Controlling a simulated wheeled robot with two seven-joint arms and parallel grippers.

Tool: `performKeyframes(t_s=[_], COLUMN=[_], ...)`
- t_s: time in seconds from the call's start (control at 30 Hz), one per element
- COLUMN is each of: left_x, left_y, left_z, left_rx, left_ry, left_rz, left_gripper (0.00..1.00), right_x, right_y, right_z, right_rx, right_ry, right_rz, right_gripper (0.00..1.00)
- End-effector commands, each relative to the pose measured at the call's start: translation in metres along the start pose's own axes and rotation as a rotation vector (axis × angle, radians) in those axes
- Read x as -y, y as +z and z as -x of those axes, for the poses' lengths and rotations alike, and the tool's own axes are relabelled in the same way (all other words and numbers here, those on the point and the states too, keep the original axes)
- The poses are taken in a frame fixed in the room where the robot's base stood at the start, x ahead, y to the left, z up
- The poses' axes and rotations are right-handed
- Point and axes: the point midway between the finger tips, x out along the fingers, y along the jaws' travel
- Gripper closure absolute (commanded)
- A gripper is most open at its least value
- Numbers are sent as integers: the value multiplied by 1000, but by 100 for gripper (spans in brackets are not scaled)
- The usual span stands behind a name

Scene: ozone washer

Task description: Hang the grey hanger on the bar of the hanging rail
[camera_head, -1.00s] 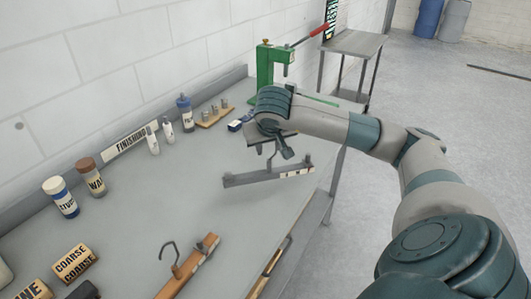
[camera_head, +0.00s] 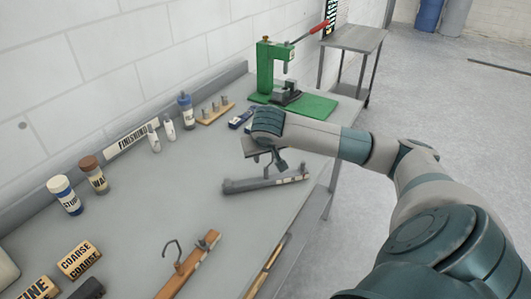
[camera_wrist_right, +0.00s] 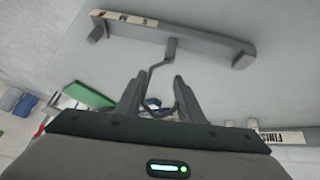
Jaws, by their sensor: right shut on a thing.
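The grey hanger (camera_head: 262,183) is a straight grey bar with a hook on its middle and a pale lettered strip near one end. In the head view it is low over the bench top or resting on it; I cannot tell which. My right gripper (camera_head: 280,160) is above it, shut on the hanger's hook. The right wrist view shows the fingers (camera_wrist_right: 155,98) on the hook and the hanger bar (camera_wrist_right: 175,38) beyond them. My left gripper is not in view. I do not see a hanging rail that I can make out.
A wooden hanger (camera_head: 188,265) with a grey hook lies at the bench's front. A green press (camera_head: 268,68) with a red handle stands at the far end. Bottles (camera_head: 186,110), a pegged block (camera_head: 216,112) and a COARSE block (camera_head: 79,260) line the wall side. The bench top (camera_head: 150,210) is clear mid-way.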

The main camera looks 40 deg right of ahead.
Motion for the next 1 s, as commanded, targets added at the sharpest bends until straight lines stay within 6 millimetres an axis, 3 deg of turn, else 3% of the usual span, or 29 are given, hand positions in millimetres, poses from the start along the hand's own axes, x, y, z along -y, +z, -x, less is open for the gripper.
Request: performKeyframes(t_s=[0.27, 0.3, 0.37, 0.77, 1.0], left_x=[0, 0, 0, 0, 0], left_y=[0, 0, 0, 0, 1], left_z=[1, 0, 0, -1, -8], left_rx=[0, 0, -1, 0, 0], left_ry=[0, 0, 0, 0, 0], left_rz=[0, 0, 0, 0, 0], left_gripper=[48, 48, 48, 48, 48], right_x=[0, 0, 0, 0, 1], right_y=[1, 1, 1, 1, 0], right_z=[-2, -2, -2, 1, 22], right_rx=[-2, -1, -1, -2, -6], right_ry=[0, 0, 0, -1, -2], right_rz=[0, 0, 0, 0, -1], right_gripper=[100, 56, 47, 47, 47])
